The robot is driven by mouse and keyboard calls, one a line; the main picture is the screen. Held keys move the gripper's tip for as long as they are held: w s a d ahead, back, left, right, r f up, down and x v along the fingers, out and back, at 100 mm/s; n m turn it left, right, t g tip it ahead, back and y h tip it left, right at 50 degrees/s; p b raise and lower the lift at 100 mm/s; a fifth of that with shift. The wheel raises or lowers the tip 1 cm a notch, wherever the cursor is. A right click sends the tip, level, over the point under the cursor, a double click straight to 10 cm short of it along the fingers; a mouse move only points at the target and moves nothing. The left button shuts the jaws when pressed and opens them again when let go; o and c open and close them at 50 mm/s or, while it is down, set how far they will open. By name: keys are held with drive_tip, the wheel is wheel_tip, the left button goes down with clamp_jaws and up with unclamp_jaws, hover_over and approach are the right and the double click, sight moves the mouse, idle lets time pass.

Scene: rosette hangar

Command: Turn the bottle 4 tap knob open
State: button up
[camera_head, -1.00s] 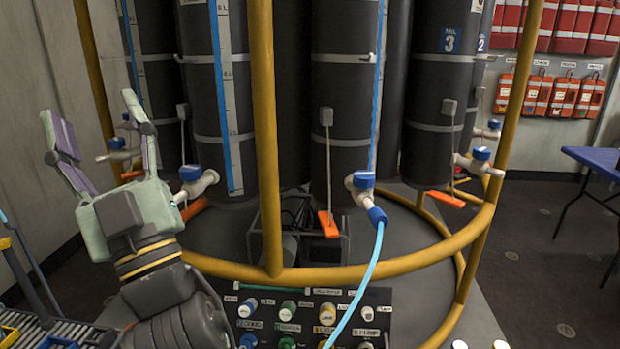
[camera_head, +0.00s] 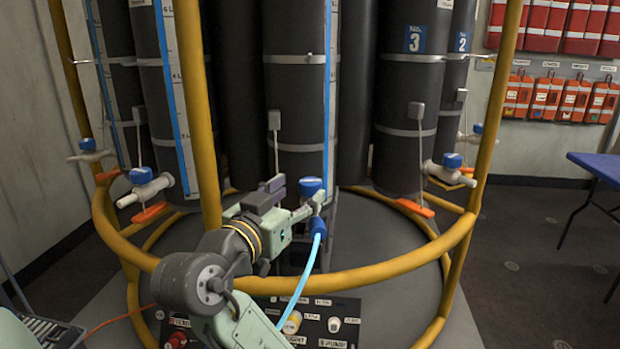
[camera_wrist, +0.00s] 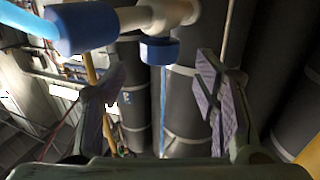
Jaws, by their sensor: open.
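The tap on the middle front bottle (camera_head: 295,100) has a blue knob (camera_head: 311,186) and a light-blue hose (camera_head: 312,258) on a blue fitting. No number shows on this bottle, so I cannot confirm it is bottle 4. My gripper (camera_head: 297,196) is at this tap and hides much of its body. In the wrist view the blue knob (camera_wrist: 158,52) sits near the tips of my open gripper (camera_wrist: 162,66), between the two fingers, with gaps at both sides. The white tap body (camera_wrist: 160,14) and the blue hose fitting (camera_wrist: 82,27) are at the top.
A yellow ring rail (camera_head: 350,280) and upright posts surround the bottles. Similar blue-knobbed taps are at left (camera_head: 141,175) and right (camera_head: 452,160). A labelled control panel (camera_head: 310,325) is below. A blue table (camera_head: 597,163) stands at right.

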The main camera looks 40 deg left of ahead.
sight(305, 187)
drive_tip(key=p+x, duration=0.1)
drive_tip(key=x, duration=0.4)
drive_tip(key=shift+w+a, duration=0.1)
drive_tip(key=shift+w, duration=0.3)
drive_tip(key=shift+c, duration=0.3)
drive_tip(key=c, duration=1.1)
